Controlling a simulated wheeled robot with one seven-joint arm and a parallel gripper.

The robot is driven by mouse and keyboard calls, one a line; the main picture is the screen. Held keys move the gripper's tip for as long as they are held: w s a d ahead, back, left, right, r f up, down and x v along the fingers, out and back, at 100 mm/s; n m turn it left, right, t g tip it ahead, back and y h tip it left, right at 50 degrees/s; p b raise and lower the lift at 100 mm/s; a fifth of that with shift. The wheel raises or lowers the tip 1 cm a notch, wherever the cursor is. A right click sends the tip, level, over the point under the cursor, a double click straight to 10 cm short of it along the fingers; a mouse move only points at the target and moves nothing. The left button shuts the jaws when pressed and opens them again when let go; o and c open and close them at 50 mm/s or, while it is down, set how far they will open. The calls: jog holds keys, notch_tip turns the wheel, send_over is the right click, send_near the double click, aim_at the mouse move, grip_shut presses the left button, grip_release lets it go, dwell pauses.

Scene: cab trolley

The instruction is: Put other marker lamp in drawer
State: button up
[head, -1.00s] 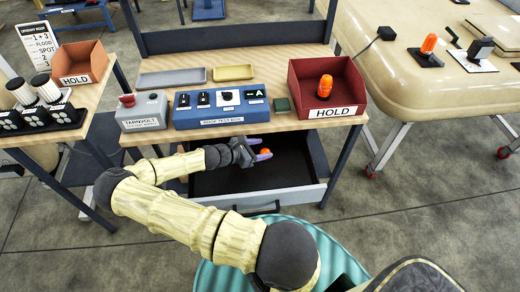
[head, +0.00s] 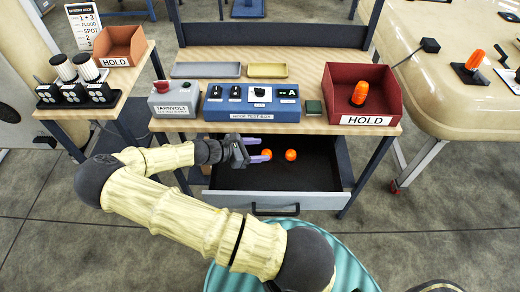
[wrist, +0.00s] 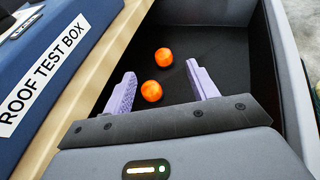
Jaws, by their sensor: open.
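Two orange marker lamps lie in the open dark drawer, seen end-on as round shapes: one nearer my gripper (head: 267,154) and one to its right (head: 291,155). In the wrist view the nearer lamp (wrist: 151,91) is between my open fingers, apart from both. The other lamp (wrist: 163,55) is just beyond it. My gripper (wrist: 160,70) is open over the drawer (head: 318,200), with nothing clamped; it also shows in the head view (head: 262,149). Another orange lamp (head: 360,93) stands upright in the red HOLD bin (head: 335,95).
The blue roof test box (head: 252,112) and the grey Tarnvolt box (head: 173,108) stand on the bench above the drawer. Another orange lamp (head: 474,60) stands on a black base on the cream surface at right. The drawer's right part is clear.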

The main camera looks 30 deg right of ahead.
dwell(0.3)
jog(key=s+a+r+m+y, duration=0.1)
jog(key=s+a+m+y, duration=0.5)
jog(key=m+y, duration=0.2)
jog(key=s+a+r+m+t+y, duration=0.2)
jog(key=a+r+m, duration=0.1)
jog(key=r, duration=0.5)
jog(key=s+a+r+m+t+y, duration=0.2)
jog(key=a+r+m+y, duration=0.1)
jog(key=r, duration=0.4)
jog(key=shift+s+a+r+m+t, duration=0.2)
jog(key=shift+a+r+m+t, duration=0.2)
jog(key=shift+a+m, duration=0.5)
jog(key=shift+d, duration=0.2)
